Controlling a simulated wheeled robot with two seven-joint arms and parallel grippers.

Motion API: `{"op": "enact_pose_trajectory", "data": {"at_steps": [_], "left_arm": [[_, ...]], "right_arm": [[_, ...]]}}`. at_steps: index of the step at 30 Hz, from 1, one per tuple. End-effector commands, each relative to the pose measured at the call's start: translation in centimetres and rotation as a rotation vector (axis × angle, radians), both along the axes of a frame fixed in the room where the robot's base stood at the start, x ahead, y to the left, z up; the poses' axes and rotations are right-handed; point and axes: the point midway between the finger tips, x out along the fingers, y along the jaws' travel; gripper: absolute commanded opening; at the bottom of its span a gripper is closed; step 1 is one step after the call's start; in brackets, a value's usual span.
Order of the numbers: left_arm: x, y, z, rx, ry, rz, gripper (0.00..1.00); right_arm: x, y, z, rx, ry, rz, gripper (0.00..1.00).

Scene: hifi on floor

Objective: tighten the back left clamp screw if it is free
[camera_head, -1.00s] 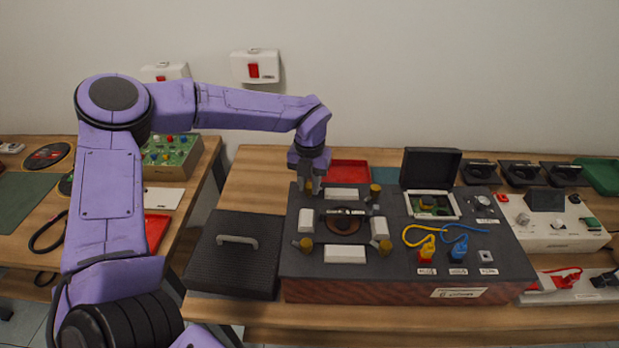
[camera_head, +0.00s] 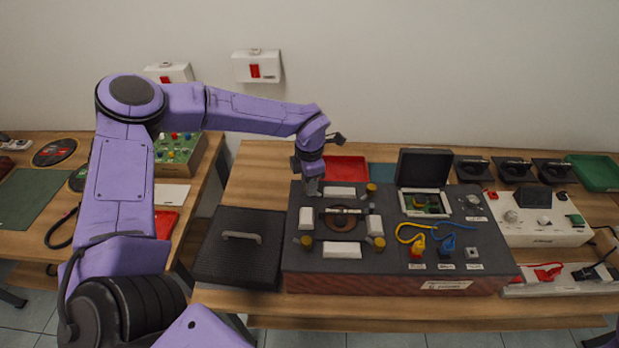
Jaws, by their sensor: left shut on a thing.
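My left gripper (camera_head: 312,191) points down at the back left corner of the clamp fixture on the dark bench unit (camera_head: 390,262). It is shut on the back left clamp screw, which the fingers almost wholly hide. The other clamp screws have brass-coloured heads: back right (camera_head: 371,189), front left (camera_head: 306,241) and front right (camera_head: 379,242). The back right one looks upright; the front two look tilted. A round brown part with a pale bar (camera_head: 342,223) sits between white blocks (camera_head: 342,250). My right gripper is not in view.
A black ribbed lid with a handle (camera_head: 240,255) lies left of the unit. An open black box (camera_head: 424,168), yellow and blue cables (camera_head: 412,236) stand right of the fixture. A red tray (camera_head: 347,163) lies behind. Bare table (camera_head: 252,178) shows at the back left.

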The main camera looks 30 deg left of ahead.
Motion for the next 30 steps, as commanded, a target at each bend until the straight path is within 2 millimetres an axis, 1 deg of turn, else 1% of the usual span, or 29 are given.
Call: {"op": "enact_pose_trajectory", "data": {"at_steps": [1, 3, 9, 15, 22, 30], "left_arm": [[0.2, 0.1, 0.5, 0.001, -0.006, -0.038, 0.00], [0.2, 0.1, 0.4, 0.001, -0.006, -0.096, 0.00], [0.2, 0.1, 0.4, 0.001, -0.006, -0.234, 0.00], [0.2, 0.1, 0.3, 0.001, -0.006, -0.326, 0.00], [0.2, 0.0, 0.3, 0.001, -0.008, -0.375, 0.00], [0.3, 0.0, 0.3, 0.002, -0.008, -0.385, 0.00]], "right_arm": [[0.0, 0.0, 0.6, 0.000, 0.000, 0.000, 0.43], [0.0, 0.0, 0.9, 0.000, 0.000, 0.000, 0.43], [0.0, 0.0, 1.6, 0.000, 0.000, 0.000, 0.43], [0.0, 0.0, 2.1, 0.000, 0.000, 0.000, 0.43], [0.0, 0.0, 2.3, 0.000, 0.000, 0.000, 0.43], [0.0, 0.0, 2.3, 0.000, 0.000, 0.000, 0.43]]}}
